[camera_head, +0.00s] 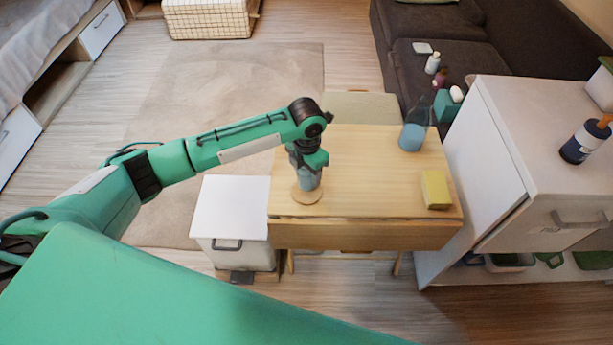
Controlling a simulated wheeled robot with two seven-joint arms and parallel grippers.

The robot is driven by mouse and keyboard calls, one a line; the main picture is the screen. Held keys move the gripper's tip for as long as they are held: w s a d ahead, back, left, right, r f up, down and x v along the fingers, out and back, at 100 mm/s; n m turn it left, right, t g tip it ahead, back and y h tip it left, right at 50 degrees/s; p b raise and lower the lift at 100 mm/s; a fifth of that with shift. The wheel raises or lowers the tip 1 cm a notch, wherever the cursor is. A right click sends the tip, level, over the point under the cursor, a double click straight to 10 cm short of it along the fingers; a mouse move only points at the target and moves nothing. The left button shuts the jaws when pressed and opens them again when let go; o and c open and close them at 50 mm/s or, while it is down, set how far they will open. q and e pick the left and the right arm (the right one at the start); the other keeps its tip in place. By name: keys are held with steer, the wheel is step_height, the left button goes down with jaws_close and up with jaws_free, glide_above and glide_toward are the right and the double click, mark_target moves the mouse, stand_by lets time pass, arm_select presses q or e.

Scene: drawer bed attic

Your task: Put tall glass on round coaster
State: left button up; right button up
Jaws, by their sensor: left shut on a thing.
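The tall glass (308,181) is greyish-blue and upright at the left side of the wooden table (370,185). My left gripper (309,165) points down over it and is shut on its upper part. The round coaster (306,197) is a pale wooden disc near the table's front left corner. The glass's base is over the coaster; I cannot tell for sure if it touches it. My left arm hides part of the table's far left side. My right gripper is not in view.
A blue bottle (413,132) stands at the table's back right, and a yellow block (436,189) lies at its front right. A white cabinet (482,155) adjoins on the right. A white bin (233,208) stands left of the table. The table's middle is clear.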

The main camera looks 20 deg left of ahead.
mark_target(307, 178)
arm_select(q)
steer(key=shift+f, duration=1.4)
steer(key=shift+f, duration=0.1)
steer(key=o, duration=1.1)
steer(key=shift+c, duration=0.2)
step_height(307, 178, up, 12)
steer(key=shift+r, duration=0.15)
